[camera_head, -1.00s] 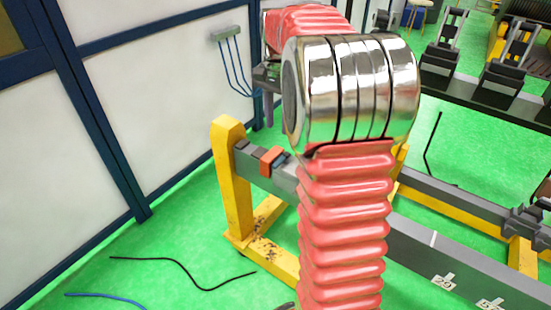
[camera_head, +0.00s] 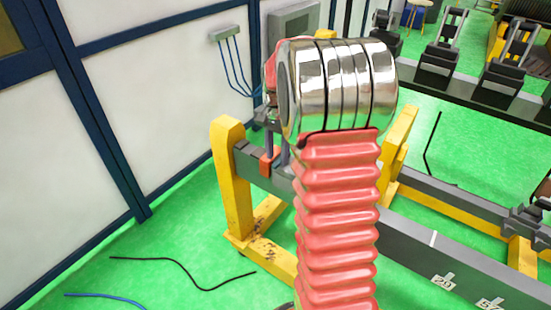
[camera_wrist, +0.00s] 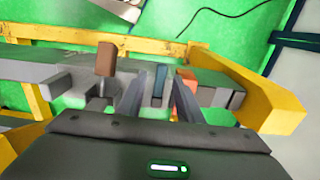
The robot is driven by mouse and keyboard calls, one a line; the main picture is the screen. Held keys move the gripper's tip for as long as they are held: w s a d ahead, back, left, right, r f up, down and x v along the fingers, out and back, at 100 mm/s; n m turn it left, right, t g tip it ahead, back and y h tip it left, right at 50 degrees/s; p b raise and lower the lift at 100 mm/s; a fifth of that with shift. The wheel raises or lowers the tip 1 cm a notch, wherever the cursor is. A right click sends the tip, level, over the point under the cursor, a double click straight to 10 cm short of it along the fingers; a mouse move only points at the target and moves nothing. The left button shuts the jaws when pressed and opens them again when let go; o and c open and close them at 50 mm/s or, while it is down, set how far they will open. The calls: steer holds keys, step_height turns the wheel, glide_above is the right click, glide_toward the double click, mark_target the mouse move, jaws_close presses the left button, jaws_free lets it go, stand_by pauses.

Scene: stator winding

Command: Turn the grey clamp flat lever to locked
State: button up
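A grey-blue flat lever (camera_wrist: 159,84) stands up from the grey beam in the wrist view. My gripper (camera_wrist: 160,74) is open, with one finger on each side of the lever; I cannot tell if either touches it. An orange block (camera_wrist: 186,82) sits on the beam just right of the lever, partly behind my right finger. In the head view, my gripper's fingers (camera_head: 276,157) reach down to the beam beside the orange block (camera_head: 267,164). The lever is hidden there, and my arm covers much of the area.
A brown-handled lever (camera_wrist: 106,58) stands left of my fingers on the beam. The grey beam (camera_head: 425,255) rests on a yellow frame (camera_head: 232,185). A white wall panel (camera_head: 165,110) is at left. Black cable (camera_head: 185,270) lies on the open green floor.

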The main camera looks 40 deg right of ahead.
steer(key=shift+f, duration=0.9)
jaws_close()
